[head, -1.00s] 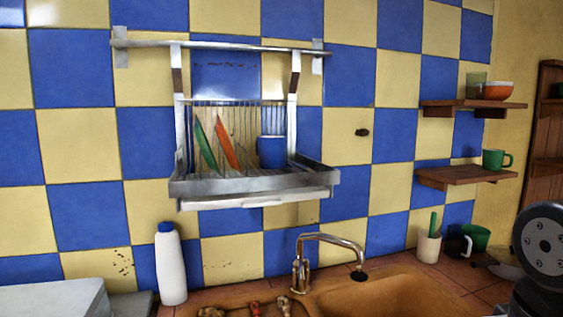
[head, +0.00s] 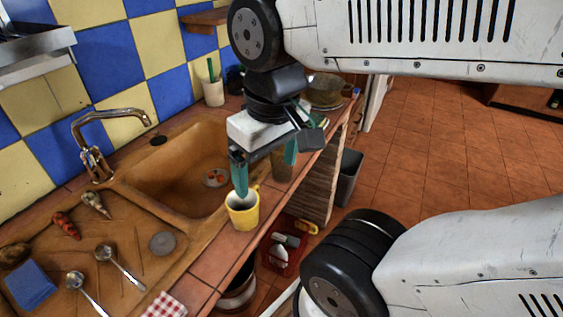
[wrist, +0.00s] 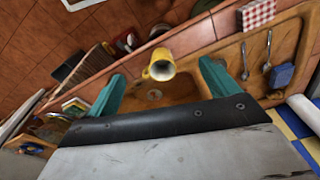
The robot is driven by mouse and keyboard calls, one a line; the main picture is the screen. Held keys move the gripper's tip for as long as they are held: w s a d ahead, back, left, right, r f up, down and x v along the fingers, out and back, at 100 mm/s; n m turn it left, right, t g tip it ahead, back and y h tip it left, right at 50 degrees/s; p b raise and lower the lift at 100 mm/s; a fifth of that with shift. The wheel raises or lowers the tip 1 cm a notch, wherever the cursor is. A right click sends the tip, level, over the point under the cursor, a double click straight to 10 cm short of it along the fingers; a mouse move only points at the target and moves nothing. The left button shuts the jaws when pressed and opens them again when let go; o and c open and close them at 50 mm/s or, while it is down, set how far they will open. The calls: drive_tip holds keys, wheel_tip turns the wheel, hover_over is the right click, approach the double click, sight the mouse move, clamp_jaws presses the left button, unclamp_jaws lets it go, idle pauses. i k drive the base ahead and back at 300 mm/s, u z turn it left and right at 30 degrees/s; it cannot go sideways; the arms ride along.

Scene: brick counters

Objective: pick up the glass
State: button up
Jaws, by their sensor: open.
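A brownish, see-through glass (head: 281,169) appears to stand on the counter's front strip in the head view, partly hidden behind one finger. I cannot make it out in the wrist view. A yellow mug (head: 243,212) stands upright on the same strip, nearer the camera; it also shows in the wrist view (wrist: 160,66). My gripper (head: 266,178) is open and points down over the strip, with one teal finger above the mug and the other in front of the glass. In the wrist view, the mug appears between the fingertips of my gripper (wrist: 161,72). I see nothing held.
The brown sink (head: 185,150) and its curved tap (head: 97,135) lie left of my gripper. A pan (head: 325,92) is farther along the counter. Open floor lies right.

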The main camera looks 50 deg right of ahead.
sight(282, 172)
drive_tip(key=z, duration=2.65)
drive_tip(key=k, duration=0.9)
drive_tip(key=u, duration=1.4)
